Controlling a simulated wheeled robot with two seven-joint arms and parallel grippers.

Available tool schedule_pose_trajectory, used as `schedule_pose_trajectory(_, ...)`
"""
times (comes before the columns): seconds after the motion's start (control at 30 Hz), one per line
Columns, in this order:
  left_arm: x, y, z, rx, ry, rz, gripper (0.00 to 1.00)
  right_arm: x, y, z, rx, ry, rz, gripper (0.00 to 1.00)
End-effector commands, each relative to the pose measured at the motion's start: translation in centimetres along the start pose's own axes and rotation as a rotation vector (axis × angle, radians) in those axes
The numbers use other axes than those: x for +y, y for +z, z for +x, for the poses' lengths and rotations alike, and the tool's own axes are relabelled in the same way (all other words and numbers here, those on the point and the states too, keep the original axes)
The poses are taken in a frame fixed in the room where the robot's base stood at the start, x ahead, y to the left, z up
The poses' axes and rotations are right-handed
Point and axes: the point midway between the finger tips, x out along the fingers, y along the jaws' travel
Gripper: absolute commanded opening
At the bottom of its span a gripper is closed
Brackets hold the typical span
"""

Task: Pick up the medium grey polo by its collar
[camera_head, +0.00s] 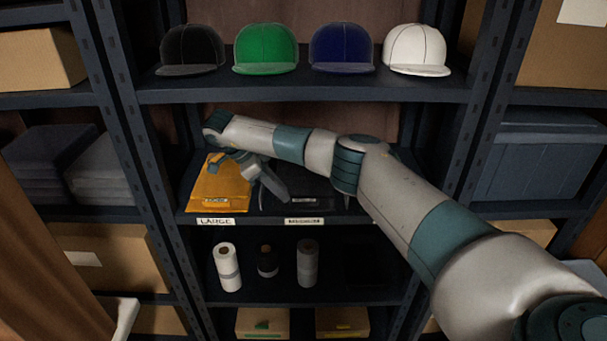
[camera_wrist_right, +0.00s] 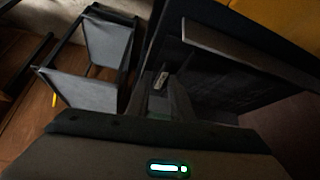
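A dark, flat folded garment (camera_head: 308,196) lies on the middle shelf, above a small label (camera_head: 304,221) that I cannot read clearly. It may be the medium grey polo, but the shade is very dark and its collar cannot be made out. My right gripper (camera_head: 267,189) reaches in from the right, with its fingers spread apart between a yellow package and the dark garment. Nothing shows between the fingers, and I cannot tell whether they touch the garment. My forearm hides its upper part. My left gripper is not in view.
The yellow package (camera_head: 214,181) sits left of my gripper, above a "LARGE" label (camera_head: 215,221). The upper shelf holds black, green, blue and white caps (camera_head: 266,48). Thread rolls (camera_head: 307,262) stand on the shelf below. Dark shelf posts (camera_head: 137,130) bound the bay closely.

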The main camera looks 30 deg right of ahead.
Motion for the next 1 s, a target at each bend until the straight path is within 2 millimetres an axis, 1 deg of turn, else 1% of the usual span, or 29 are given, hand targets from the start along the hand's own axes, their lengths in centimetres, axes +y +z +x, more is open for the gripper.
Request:
schedule_pose_trajectory(0.03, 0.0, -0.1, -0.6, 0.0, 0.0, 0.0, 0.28, 0.0, -1.0, 0.3, 0.0, 0.001, 0.001, 0.21)
schedule_pose_trajectory(0.1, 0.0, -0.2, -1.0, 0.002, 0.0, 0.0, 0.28, 0.0, -1.9, 1.0, 0.0, 0.002, 0.0, 0.21)
schedule_pose_trajectory(0.23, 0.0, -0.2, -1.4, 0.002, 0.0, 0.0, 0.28, 0.0, -3.1, 1.8, 0.0, 0.0, 0.0, 0.21)
schedule_pose_trajectory(0.4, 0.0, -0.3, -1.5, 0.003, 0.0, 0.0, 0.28, 0.0, -3.6, 2.3, 0.0, -0.001, -0.001, 0.21)
schedule_pose_trajectory(0.7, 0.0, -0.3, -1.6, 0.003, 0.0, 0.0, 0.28, 0.0, -3.6, 2.3, 0.0, 0.0, 0.0, 0.21)
schedule_pose_trajectory(0.83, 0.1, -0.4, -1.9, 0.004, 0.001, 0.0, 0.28, 0.0, -4.2, 2.6, 0.0, 0.001, 0.001, 0.21)
schedule_pose_trajectory(0.93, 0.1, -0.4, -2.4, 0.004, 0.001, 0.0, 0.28, 0.0, -5.0, 3.2, 0.001, 0.002, 0.0, 0.21)
schedule_pose_trajectory(1.0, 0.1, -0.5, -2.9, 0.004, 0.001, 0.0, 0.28, 0.1, -4.9, 4.2, 0.002, 0.004, -0.001, 0.21)
